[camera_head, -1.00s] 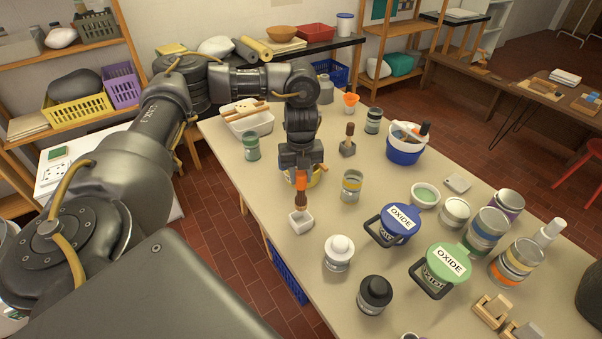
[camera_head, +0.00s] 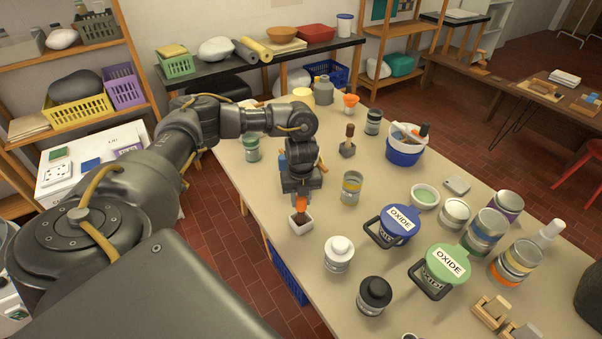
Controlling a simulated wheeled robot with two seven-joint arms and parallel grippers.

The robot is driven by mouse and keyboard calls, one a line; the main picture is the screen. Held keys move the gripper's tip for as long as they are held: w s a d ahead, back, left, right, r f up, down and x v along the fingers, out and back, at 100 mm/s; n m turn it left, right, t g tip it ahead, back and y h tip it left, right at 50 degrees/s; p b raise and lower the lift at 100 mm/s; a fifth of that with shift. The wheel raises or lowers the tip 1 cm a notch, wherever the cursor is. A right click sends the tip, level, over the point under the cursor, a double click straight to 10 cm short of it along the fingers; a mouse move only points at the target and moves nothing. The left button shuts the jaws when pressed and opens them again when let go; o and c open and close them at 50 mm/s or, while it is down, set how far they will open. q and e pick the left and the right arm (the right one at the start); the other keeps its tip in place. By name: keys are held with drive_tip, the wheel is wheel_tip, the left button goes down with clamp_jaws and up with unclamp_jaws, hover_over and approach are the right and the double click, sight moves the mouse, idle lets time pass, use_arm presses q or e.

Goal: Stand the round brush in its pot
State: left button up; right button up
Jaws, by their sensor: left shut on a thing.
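The round brush (camera_head: 301,205) shows as an orange part above a dark brown lower end. My left gripper (camera_head: 301,196) is shut on its upper part, pointing down. The small white square pot (camera_head: 301,228) stands on the table directly under the gripper. The brush's lower end is within the pot's opening; whether it touches the bottom is hidden. The brush looks about upright. My right gripper is not in view.
A glass jar (camera_head: 351,188) stands close to the right of the gripper. A white-lidded jar (camera_head: 338,254) and a blue oxide tub (camera_head: 397,225) stand nearer the front and right. A green jar (camera_head: 252,149) is behind left. The table's left edge runs near the pot.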

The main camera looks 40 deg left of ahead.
use_arm(q)
drive_tip(key=shift+f, duration=0.15)
drive_tip(key=shift+f, duration=0.2)
drive_tip(key=o, duration=1.1)
drive_tip(key=shift+f+b, duration=0.1)
drive_tip(key=shift+b, duration=0.45)
drive_tip(key=r, duration=0.9)
drive_tip(key=shift+w+r, duration=0.35)
drive_tip(key=shift+s+r, duration=0.1)
drive_tip(key=shift+r, duration=0.6)
